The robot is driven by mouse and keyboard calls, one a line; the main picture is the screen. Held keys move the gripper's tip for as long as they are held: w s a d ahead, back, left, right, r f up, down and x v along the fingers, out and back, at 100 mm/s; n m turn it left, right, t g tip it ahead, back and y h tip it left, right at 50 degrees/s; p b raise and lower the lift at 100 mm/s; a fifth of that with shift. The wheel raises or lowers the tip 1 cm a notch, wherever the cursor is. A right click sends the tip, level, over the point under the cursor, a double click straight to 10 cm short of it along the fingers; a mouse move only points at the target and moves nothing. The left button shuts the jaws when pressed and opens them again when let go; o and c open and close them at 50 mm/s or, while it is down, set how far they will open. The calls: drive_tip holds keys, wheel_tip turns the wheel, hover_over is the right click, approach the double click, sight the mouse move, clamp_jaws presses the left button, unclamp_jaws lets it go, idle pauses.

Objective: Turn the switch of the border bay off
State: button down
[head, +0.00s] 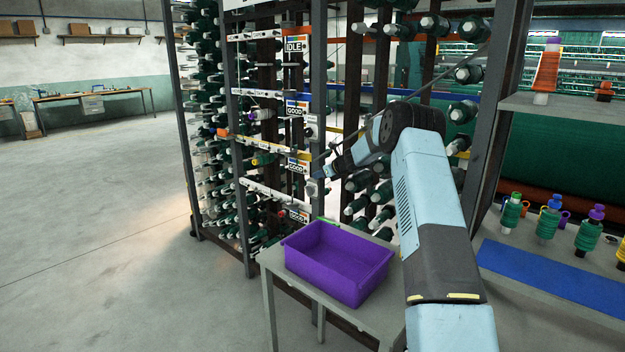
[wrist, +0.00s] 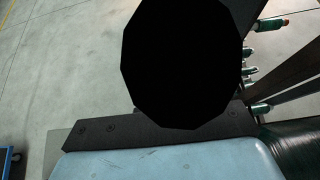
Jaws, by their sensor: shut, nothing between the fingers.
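A creel rack of green bobbins carries stacked bay panels on one post. The top panel (head: 297,45) reads IDLE, and the panels below it (head: 297,107) and (head: 297,165) read GOOD. Small switch boxes sit beside the panels, one upper box (head: 311,127) and one lower box (head: 313,187). Which one belongs to the border bay I cannot read. My gripper (head: 321,173) is shut and empty, close to the lower GOOD panel and its box; whether it touches is too small to tell. The wrist view shows mostly a black shape and my arm, no switch.
A purple bin (head: 338,262) stands on a small table (head: 267,262) below my arm. At right, a bench holds a blue mat (head: 550,277) and several green spools (head: 548,222). Bobbins crowd the rack around my forearm. Open floor (head: 100,230) lies at left.

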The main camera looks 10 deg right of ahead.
drive_tip(key=v, duration=0.8)
drive_tip(key=shift+s, duration=0.2)
drive_tip(key=shift+r, duration=0.15)
drive_tip(key=s+a+r+n+g+h, duration=0.1)
drive_tip(key=s+a+r+n, duration=0.45)
drive_tip(key=s, duration=0.45)
drive_tip(key=s+a+r+n+g+h, duration=0.1)
drive_tip(key=s+a+r+n, duration=0.35)
drive_tip(key=s+r, duration=0.4)
drive_tip(key=s+a+r+n+g+h, duration=0.15)
drive_tip(key=s+a+r+n, duration=0.35)
drive_tip(key=s, duration=0.7)
drive_tip(key=s+d+f+n+h, duration=0.1)
drive_tip(key=s+n, duration=0.6)
drive_tip(key=s, duration=1)
drive_tip(key=s+d+f+n+h, duration=0.2)
drive_tip(key=s+n, duration=0.4)
drive_tip(key=s, duration=1.1)
drive_tip(key=shift+d+n, duration=0.4)
drive_tip(key=shift+d, duration=0.2)
drive_tip(key=c, duration=1.8)
unclamp_jaws()
drive_tip(key=shift+f+g+h, duration=0.1)
drive_tip(key=shift+g+h, duration=0.15)
